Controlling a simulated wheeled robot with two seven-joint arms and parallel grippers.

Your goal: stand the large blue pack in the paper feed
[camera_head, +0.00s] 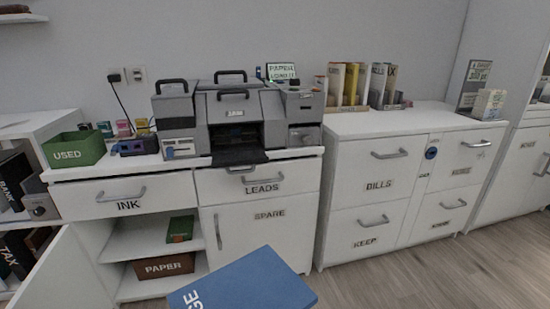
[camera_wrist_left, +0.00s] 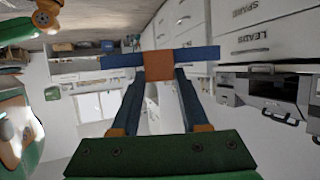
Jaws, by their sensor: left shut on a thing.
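The large blue pack (camera_head: 245,283) is at the bottom middle of the head view, held in the air in front of the cabinet, with white letters on its left end. In the left wrist view the pack (camera_wrist_left: 197,54) shows edge-on as a blue bar across the fingertips. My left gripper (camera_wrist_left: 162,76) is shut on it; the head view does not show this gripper. The printer (camera_head: 235,110) stands on the cabinet top, with a dark tray (camera_head: 238,157) out at its front. I cannot tell which opening is the paper feed. My right gripper is not in view.
A small screen (camera_head: 281,71) with paper-related text stands behind the printer. A green USED bin (camera_head: 74,149) is at left. Below are an open shelf with a green pack (camera_head: 180,228) and a brown PAPER box (camera_head: 165,266). Books (camera_head: 351,84) stand at right.

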